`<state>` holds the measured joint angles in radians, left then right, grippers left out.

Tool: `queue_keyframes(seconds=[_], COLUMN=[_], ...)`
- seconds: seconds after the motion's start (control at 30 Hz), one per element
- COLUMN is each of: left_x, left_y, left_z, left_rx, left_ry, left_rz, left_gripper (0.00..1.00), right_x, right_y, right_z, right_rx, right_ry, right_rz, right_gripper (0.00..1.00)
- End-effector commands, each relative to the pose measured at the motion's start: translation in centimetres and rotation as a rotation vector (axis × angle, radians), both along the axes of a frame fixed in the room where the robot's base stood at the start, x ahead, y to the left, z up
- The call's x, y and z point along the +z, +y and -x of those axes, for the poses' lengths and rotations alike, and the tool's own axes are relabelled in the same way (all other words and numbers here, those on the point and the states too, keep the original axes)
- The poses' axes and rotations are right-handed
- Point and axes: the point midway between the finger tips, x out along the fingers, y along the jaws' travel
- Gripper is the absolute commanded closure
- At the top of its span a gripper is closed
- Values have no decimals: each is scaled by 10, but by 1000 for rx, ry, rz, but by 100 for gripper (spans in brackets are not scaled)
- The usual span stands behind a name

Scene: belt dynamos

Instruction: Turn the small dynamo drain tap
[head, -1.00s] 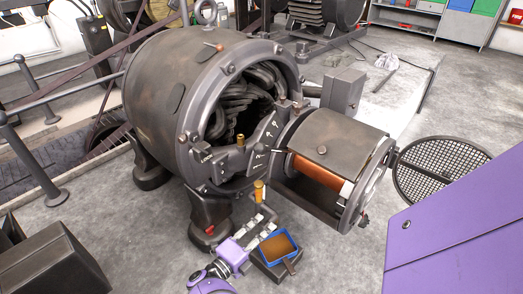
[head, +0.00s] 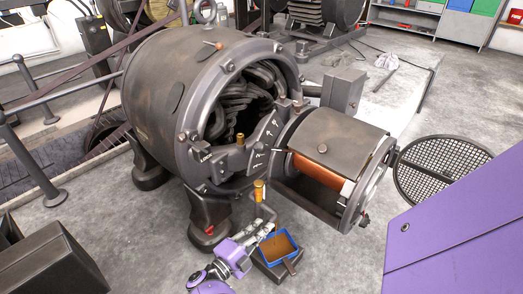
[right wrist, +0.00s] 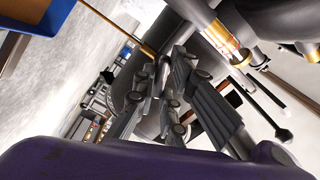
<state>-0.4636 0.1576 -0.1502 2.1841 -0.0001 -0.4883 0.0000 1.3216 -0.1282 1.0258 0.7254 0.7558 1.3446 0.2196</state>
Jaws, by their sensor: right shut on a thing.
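The small dynamo is the open-ended grey drum (head: 165,100) in the head view. A grey pipe with an amber and brass upright part (head: 258,190) stands below its front, beside the foot. My right gripper (head: 266,229) is at the lower part of this pipe, where the drain tap sits. In the right wrist view the gripper's fingers (right wrist: 172,88) are closed together at the tap. The fingers hide most of the tap, so its handle angle cannot be told. The amber part also shows in the right wrist view (right wrist: 222,36). My left gripper is not in view.
A blue tray (head: 278,248) with brown contents stands on a dark block just right of the gripper. The hinged end cover with a copper coil (head: 320,170) hangs open above right. A round mesh grille (head: 440,165) lies at right. Bare floor lies around the tray.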

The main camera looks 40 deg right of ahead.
Motion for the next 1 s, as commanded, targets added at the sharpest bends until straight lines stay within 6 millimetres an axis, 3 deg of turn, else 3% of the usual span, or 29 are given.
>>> queue_keyframes(seconds=[0.43, 0.47, 0.6, 0.87, 1.0], left_x=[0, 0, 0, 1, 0], left_y=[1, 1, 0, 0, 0], left_z=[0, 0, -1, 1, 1], left_rx=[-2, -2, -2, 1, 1], left_ry=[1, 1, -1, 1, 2], left_rz=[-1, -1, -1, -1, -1], left_gripper=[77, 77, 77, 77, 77], right_x=[0, 0, 0, 0, 0], right_y=[1, 1, 1, 1, 11], right_z=[-1, -1, -1, 0, 0], right_rx=[3, 3, 3, 1, 2], right_ry=[73, 73, 72, 71, 72], right_rz=[4, 4, 4, 5, 3], right_gripper=[100, 85, 70, 70, 70])
